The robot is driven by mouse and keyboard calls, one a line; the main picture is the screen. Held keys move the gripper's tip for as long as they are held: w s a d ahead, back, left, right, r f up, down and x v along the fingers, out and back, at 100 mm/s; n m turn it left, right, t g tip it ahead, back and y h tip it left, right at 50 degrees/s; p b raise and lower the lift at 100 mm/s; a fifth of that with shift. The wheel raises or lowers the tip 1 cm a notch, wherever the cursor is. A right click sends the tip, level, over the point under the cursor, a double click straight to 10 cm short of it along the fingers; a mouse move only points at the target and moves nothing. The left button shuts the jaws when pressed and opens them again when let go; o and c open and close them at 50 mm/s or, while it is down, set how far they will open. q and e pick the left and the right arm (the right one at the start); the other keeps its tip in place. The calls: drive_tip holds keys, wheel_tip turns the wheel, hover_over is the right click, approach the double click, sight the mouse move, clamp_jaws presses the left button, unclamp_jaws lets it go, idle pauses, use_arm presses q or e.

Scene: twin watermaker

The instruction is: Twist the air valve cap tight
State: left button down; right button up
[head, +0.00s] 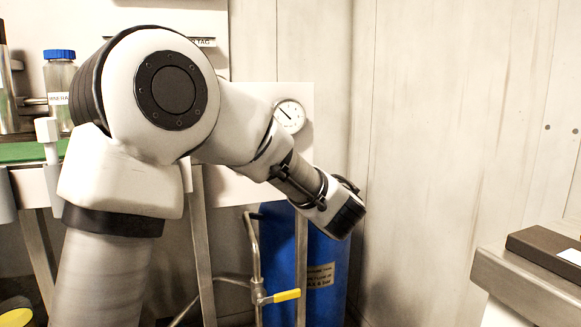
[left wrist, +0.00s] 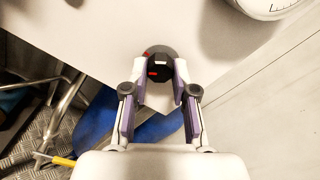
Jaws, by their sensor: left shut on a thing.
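The air valve cap (left wrist: 160,56) is a dark round knob with red marks on a white panel (left wrist: 110,30), seen in the left wrist view. My left gripper (left wrist: 158,82) has its two purple-and-white fingers on either side of the cap, shut on it at the tips. In the head view, my left arm reaches from the left towards the panel (head: 305,95). The wrist end shows there, but the fingertips and the cap are hidden behind the arm. My right gripper is in neither view.
A round gauge (head: 289,116) sits on the panel, close to my left wrist. A blue cylinder (head: 318,265) stands below, beside a metal pipe with a yellow handle (head: 287,296). A blue-capped bottle (head: 60,85) stands at left. A counter edge (head: 520,285) juts in at right.

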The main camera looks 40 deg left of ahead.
use_arm(q)
drive_tip(key=shift+m+p, duration=3.15)
drive_tip(key=shift+m, duration=0.55)
drive_tip(key=shift+f, duration=0.1)
drive_tip(key=c, duration=0.9)
unclamp_jaws()
drive_tip(key=shift+s+d, duration=0.1)
drive_tip(key=v, duration=1.1)
drive_tip(key=shift+s+d, duration=0.2)
drive_tip(key=shift+d, duration=0.15)
